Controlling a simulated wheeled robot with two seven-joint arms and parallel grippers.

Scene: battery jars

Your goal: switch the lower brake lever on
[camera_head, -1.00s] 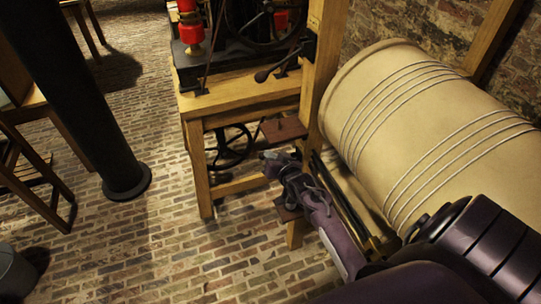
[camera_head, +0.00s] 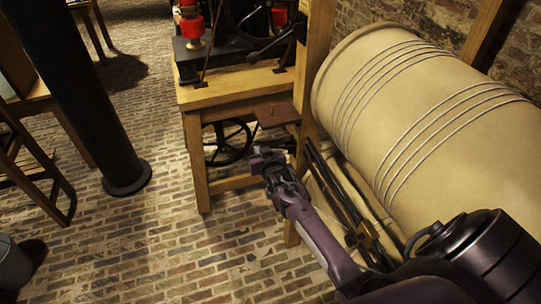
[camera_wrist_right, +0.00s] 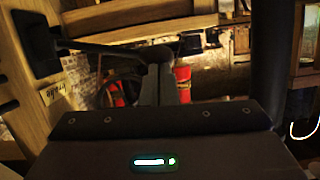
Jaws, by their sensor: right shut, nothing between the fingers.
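A black lever (camera_head: 272,46) is mounted on the upright wooden post in the head view, its arm reaching left and down. In the right wrist view a black lever (camera_wrist_right: 90,46) runs right from a dark bracket on a wooden post, above a small paper label (camera_wrist_right: 54,92). I cannot tell whether both views show the same lever, or which is the lower brake lever. My right gripper (camera_head: 266,160) is shut and empty, below the table top and left of the post. Its fingers (camera_wrist_right: 172,72) show near the lever's end; contact is unclear. My left gripper is not in view.
A wooden table (camera_head: 235,92) carries red and black apparatus. A large tan roped drum (camera_head: 420,110) fills the right side. A spoked wheel (camera_head: 228,142) and a small brown board (camera_head: 277,115) sit under the table. A black column (camera_head: 85,100) stands left, with open brick floor between.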

